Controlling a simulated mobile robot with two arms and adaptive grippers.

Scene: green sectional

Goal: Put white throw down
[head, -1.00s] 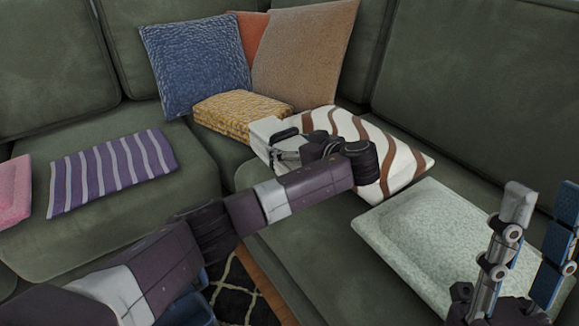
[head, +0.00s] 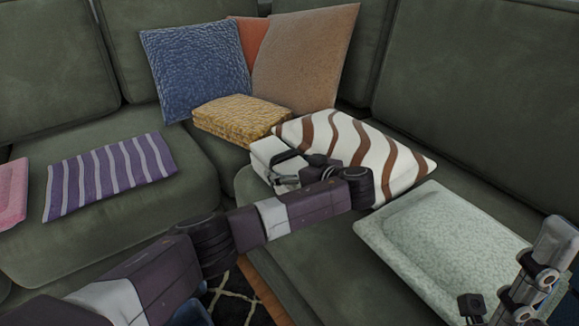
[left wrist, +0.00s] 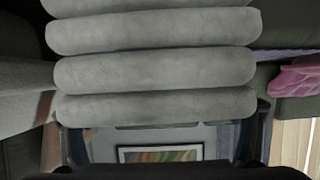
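The white throw (head: 268,153) is folded in layers and shows in part beside the striped cushion in the head view. It fills the upper middle of the left wrist view as stacked grey-white folds (left wrist: 155,70). My left gripper (head: 288,170) is around the throw, with a finger at each side of the folds, and holds it low over or on the seat. Whether its underside touches the seat is hidden. My right gripper (head: 535,272) shows only in part at the lower right, and its opening is not clear.
The white and brown striped cushion (head: 350,140) lies behind my left gripper. A pale green cushion (head: 445,240) lies to the right. A yellow folded throw (head: 240,115) sits behind, near blue (head: 195,65) and tan (head: 305,60) cushions. A purple striped cloth (head: 110,175) lies left.

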